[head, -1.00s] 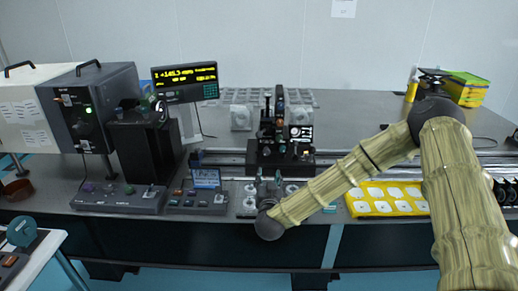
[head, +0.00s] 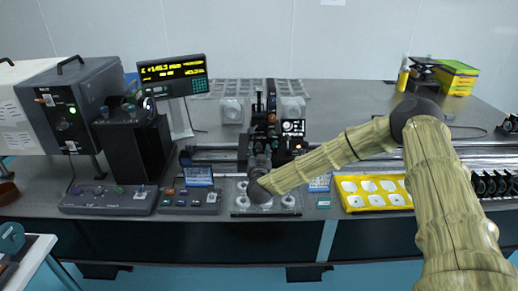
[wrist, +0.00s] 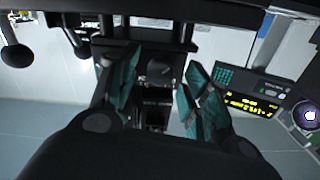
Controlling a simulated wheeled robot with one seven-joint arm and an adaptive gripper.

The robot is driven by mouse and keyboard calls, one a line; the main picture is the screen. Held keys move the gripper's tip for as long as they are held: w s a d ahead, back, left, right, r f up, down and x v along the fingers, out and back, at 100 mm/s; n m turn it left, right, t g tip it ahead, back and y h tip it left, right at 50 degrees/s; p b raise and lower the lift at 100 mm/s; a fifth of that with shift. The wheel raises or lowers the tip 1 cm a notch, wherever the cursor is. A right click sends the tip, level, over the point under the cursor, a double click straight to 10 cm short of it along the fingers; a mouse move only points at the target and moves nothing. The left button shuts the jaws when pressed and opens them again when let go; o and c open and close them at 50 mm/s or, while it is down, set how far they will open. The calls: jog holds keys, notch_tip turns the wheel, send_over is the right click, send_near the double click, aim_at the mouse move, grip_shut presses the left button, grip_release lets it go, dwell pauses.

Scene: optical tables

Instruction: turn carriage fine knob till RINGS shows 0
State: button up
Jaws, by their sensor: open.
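The carriage (head: 262,135), a dark upright stage on a rail, stands at the table's middle in the head view. My gripper (head: 258,165) is in front of its lower part and hides some of it. In the wrist view my gripper (wrist: 160,88) has two teal fingers spread apart, with dark carriage hardware between and beyond them. I cannot single out the fine knob, or tell whether a finger touches it. The readout display (head: 172,69) has yellow figures, a top line like +145 mm and a smaller line below. It also shows in the wrist view (wrist: 245,98); its RINGS value is too small to read.
A grey lamp housing (head: 75,112) and control boxes (head: 190,202) stand left. A yellow tray (head: 372,193) of white parts lies right, below my arm. The back right table top is mostly clear.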

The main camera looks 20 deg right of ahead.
jog(key=shift+x, duration=0.8)
jog(key=c, duration=1.1)
jog(key=shift+o, duration=0.2)
jog(key=shift+f+m+b, duration=0.15)
jog(key=shift+m+b, duration=0.25)
jog(key=shift+b, duration=0.05)
jog(key=shift+m+b, duration=0.6)
jog(key=shift+b, duration=0.15)
jog(key=m+b, duration=0.3)
jog(key=shift+d+f, duration=0.1)
jog(key=shift+m+b, duration=1.8)
jog(key=shift+m, duration=0.1)
jog(key=shift+r, duration=0.25)
